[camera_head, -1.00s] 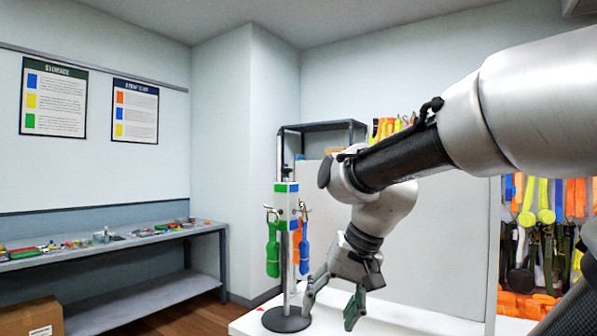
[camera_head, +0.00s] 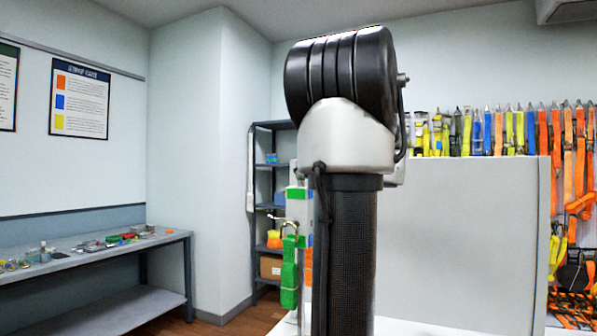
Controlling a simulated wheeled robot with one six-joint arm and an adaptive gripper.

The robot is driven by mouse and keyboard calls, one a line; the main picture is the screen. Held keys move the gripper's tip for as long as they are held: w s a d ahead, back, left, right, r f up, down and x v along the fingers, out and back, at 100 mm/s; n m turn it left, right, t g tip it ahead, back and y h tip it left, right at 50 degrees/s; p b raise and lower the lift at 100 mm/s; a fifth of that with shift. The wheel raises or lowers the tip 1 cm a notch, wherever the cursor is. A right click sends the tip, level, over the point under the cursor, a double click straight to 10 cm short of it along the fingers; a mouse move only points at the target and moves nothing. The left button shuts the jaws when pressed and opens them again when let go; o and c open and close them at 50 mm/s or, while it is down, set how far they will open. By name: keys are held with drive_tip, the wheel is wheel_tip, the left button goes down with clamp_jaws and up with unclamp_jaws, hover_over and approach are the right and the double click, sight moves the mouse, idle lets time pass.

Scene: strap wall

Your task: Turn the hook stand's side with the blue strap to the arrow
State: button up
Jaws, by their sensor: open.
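The hook stand (camera_head: 299,193) stands left of centre, its head white with green patches. A green strap (camera_head: 289,272) hangs from a hook on its left side. A thin strip of an orange strap (camera_head: 308,266) shows beside my arm. My arm stands upright in front and hides the right part of the stand. The blue strap and the arrow are not visible. My gripper is out of view, so its place relative to the stand cannot be seen.
A white table (camera_head: 283,329) lies under the stand, with a large pale panel (camera_head: 455,245) behind it at right. A shelf rack (camera_head: 263,180) stands at the back. A grey bench (camera_head: 90,262) with small items runs along the left. Many straps (camera_head: 530,130) hang on the right wall.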

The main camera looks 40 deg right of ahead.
drive_tip(key=shift+w, duration=2.4)
clamp_jaws()
